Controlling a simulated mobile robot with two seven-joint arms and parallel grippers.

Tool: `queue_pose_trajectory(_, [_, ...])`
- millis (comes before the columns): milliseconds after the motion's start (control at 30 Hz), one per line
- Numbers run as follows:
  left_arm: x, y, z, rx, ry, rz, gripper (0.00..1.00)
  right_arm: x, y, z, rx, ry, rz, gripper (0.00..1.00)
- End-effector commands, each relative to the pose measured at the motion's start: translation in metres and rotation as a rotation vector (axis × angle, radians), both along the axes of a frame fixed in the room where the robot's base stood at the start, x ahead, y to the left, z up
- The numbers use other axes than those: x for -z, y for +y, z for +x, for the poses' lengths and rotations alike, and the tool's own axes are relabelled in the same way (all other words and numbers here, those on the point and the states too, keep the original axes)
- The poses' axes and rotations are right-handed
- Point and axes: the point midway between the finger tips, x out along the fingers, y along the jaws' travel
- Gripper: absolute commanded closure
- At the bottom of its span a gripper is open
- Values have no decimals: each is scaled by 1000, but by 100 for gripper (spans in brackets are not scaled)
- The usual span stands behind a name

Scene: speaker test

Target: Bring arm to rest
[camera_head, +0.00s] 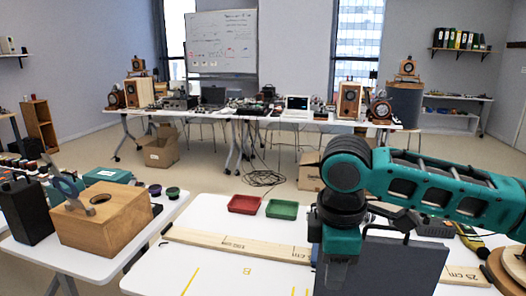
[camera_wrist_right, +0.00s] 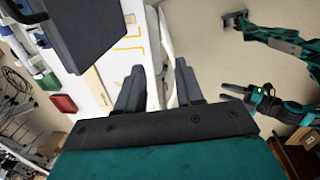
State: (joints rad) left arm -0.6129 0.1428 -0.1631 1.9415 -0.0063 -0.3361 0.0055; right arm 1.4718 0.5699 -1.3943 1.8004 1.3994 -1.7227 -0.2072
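My right arm (camera_head: 435,186) comes in from the right in the head view, and its wrist bends down over the white table. The right gripper (camera_wrist_right: 158,80) shows in the wrist view with its two dark fingers apart and nothing between them. In the wrist view, a teal and black arm (camera_wrist_right: 268,103) at the right looks like my left arm. The head view does not show the left gripper.
A dark grey case (camera_head: 392,266) with a handle stands close beside the right gripper. A wooden ruler board (camera_head: 235,244), a red tray (camera_head: 244,204) and a green tray (camera_head: 281,209) are on the table. A wooden box (camera_head: 100,222) sits on the left table.

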Motion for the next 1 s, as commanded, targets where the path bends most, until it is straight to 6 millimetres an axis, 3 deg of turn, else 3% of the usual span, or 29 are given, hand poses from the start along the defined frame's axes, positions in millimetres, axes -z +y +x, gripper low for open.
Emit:
queue_pose_trajectory(33, [0, 0, 0, 0, 0, 0, 57, 18, 17, -3, -9, 1, 64, 64])
queue_pose_trajectory(200, [1, 0, -2, -1, 4, 0, 57, 58, 70, -5, 8, -40, 303, 64])
queue_pose_trajectory(400, [3, 0, -5, 0, 9, 0, 57, 91, 117, -9, 100, -88, 577, 64])
queue_pose_trajectory(500, [4, 0, -6, -1, 13, 1, 57, 105, 131, -10, 172, -116, 701, 64])
queue_pose_trajectory(633, [4, 0, -7, 0, 15, 0, 57, 122, 137, -10, 292, -160, 841, 64])
queue_pose_trajectory(767, [4, 0, -7, 0, 16, 0, 57, 143, 130, -11, 429, -218, 947, 64])
queue_pose_trajectory(1000, [5, 0, -7, 0, 16, 1, 57, 193, 85, -25, 705, -357, 1035, 64])
